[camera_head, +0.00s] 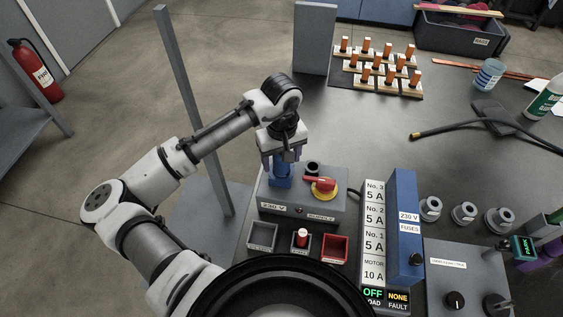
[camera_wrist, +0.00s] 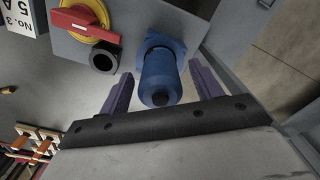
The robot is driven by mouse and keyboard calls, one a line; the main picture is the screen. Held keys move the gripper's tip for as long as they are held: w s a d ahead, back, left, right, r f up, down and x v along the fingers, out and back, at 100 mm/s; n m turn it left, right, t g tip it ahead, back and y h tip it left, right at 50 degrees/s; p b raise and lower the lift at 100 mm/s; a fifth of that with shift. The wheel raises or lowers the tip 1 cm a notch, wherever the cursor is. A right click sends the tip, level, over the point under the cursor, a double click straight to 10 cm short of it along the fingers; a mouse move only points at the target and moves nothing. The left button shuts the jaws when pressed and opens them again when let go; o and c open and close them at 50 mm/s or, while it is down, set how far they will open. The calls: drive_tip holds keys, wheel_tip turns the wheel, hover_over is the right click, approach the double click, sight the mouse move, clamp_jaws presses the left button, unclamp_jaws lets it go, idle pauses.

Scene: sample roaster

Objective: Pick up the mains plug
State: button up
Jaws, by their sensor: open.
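The blue mains plug (camera_head: 281,181) stands at the left end of the grey supply box (camera_head: 325,208), in a blue socket. In the wrist view the plug (camera_wrist: 158,78) points towards the camera, with a dark hole in its end. My gripper (camera_head: 280,158) is above the plug and open. In the wrist view its two purple fingers (camera_wrist: 160,72) lie on either side of the plug, with a visible gap at each side. The red rotary switch (camera_head: 321,184) on its yellow plate sits to the right of the plug.
A dark round socket (camera_head: 312,168) is close beside the plug. Small trays (camera_head: 262,236) lie in front of the box, and the fuse panel (camera_head: 402,225) stands to its right. A grey post (camera_head: 193,110) rises to the left. A tall grey block (camera_head: 315,38) stands behind.

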drive_tip(key=shift+f, duration=0.95)
drive_tip(key=shift+c, duration=0.3)
drive_tip(key=c, duration=1.1)
drive_tip(key=shift+r, duration=0.1)
